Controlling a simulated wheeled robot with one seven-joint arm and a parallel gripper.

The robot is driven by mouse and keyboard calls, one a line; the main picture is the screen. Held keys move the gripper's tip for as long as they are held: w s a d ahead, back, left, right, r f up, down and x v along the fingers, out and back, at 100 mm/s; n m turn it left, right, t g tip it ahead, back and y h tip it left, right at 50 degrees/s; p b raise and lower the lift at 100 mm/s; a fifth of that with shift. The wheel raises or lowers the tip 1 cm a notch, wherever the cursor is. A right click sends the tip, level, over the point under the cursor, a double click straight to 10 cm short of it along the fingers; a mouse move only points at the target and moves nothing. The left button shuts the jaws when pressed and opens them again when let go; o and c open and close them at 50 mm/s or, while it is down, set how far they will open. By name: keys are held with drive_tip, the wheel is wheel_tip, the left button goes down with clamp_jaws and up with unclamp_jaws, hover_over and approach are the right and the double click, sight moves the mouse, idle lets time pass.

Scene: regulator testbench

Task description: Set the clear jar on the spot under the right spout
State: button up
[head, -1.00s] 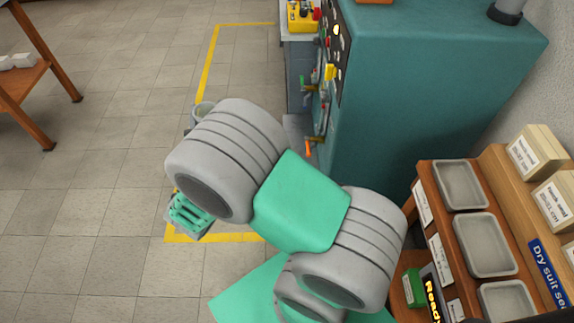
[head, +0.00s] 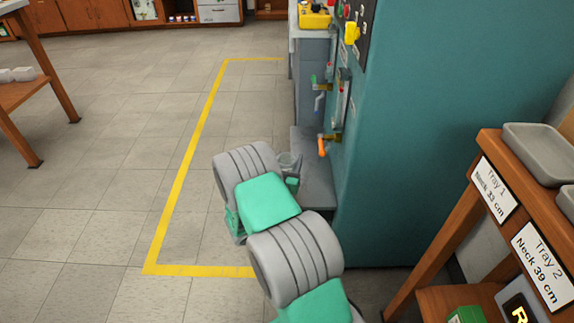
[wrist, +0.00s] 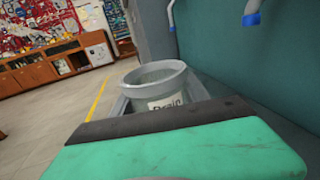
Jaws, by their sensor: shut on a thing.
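The clear jar (wrist: 153,82) is a greyish see-through cup with a thick rim; it looks roughly upright. A label reading "Drain" shows at its front, partly hidden by my gripper's finger. In the head view the jar (head: 288,160) shows just past my wrist, over or beside the grey ledge. My gripper (head: 291,181) is shut on it, mostly hidden behind my arm. In the wrist view the right spout (wrist: 251,10) has a blue tip and is above and to the right of the jar. The spot under it is not clearly visible.
A grey ledge (head: 318,188) runs along the foot of the teal machine (head: 420,120). A wooden tray rack (head: 463,190) stands at right. The floor inside the yellow line (head: 190,165) is clear.

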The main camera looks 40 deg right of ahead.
drive_tip(key=s+d, duration=0.1)
drive_tip(key=d, duration=0.1)
drive_tip(key=s+d, duration=0.3)
drive_tip(key=d, duration=0.1)
drive_tip(key=shift+s+d+f, duration=0.3)
drive_tip(key=shift+f, duration=0.05)
drive_tip(key=shift+s+d+f+p, duration=0.2)
drive_tip(key=shift+s+d, duration=0.1)
drive_tip(key=shift+d, duration=0.15)
drive_tip(key=shift+s+d+f+p, duration=0.15)
drive_tip(key=shift+s+d, duration=0.1)
drive_tip(key=shift+d, duration=0.15)
drive_tip(key=shift+f+b, duration=0.35)
drive_tip(key=shift+f, duration=0.05)
drive_tip(key=o, duration=1.5)
drive_tip(key=shift+s+d, duration=0.1)
drive_tip(key=shift+s+a+f, duration=0.1)
drive_tip(key=shift+s+a, duration=0.05)
drive_tip(key=shift+a, duration=0.05)
drive_tip(key=b+v, duration=0.2)
drive_tip(key=v, duration=0.5)
drive_tip(key=shift+a, duration=0.2)
